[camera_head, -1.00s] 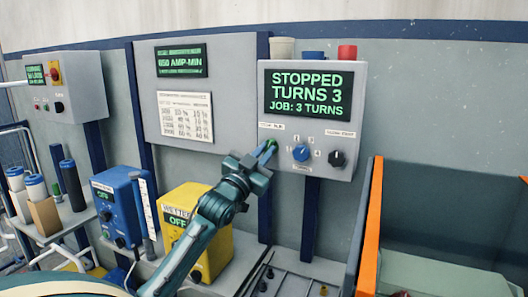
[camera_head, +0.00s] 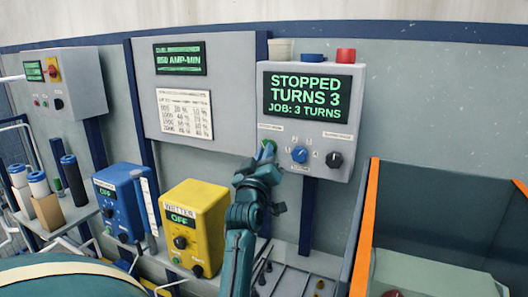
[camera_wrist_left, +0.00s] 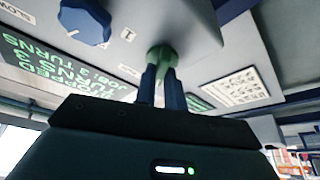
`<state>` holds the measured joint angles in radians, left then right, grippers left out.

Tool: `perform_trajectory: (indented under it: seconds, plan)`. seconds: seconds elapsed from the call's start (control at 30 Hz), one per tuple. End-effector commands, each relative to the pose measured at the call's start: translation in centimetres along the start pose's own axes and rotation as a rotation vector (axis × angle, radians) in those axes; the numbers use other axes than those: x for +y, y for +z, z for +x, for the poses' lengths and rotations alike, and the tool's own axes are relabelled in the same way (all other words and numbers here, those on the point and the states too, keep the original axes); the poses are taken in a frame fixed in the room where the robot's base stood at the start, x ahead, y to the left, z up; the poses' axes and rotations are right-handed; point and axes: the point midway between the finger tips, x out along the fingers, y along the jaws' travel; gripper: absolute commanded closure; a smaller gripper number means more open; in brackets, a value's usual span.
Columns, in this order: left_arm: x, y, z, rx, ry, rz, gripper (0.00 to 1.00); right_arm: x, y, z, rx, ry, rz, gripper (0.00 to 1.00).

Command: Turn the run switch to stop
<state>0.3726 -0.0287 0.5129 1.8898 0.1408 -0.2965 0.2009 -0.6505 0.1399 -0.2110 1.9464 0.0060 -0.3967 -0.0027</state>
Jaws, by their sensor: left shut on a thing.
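The grey control box (camera_head: 307,172) on the wall has a screen (camera_head: 308,97) reading "STOPPED TURNS 3 JOB: 3 TURNS". A green switch (camera_head: 269,144) sits at the lower left of its front, mostly covered by my gripper in the head view. My left gripper (camera_head: 266,154) reaches up to it from below. In the left wrist view, the two fingers (camera_wrist_left: 160,76) are shut on the green switch (camera_wrist_left: 161,54). The exact angle of the switch is hard to tell. My right gripper is not in view.
Right of the switch are a blue dial (camera_head: 300,154) and a black knob (camera_head: 334,160), close to my fingers. A yellow wetter box (camera_head: 207,215) stands below left, and a blue box (camera_head: 120,205) beyond it. An orange-edged tank (camera_head: 364,225) is at the right.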

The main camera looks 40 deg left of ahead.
Motion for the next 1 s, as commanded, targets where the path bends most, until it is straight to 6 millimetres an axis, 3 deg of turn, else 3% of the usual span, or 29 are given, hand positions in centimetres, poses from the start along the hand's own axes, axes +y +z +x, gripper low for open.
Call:
perform_trajectory:
  seconds: [0.3, 0.8, 0.83, 1.0]
  plan:
    - [0.06, 0.09, -0.01, -0.003, -0.042, -0.101, 1.0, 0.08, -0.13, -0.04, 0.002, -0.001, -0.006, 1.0]
    - [0.02, 0.08, -0.02, -0.002, -0.048, -0.118, 1.0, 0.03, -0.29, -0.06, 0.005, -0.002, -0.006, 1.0]
    - [0.02, 0.08, -0.02, -0.002, -0.048, -0.118, 0.88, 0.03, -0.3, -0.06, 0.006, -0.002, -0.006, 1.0]
    - [0.03, 0.06, -0.01, -0.001, -0.048, -0.116, 0.74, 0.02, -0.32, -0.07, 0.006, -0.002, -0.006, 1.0]
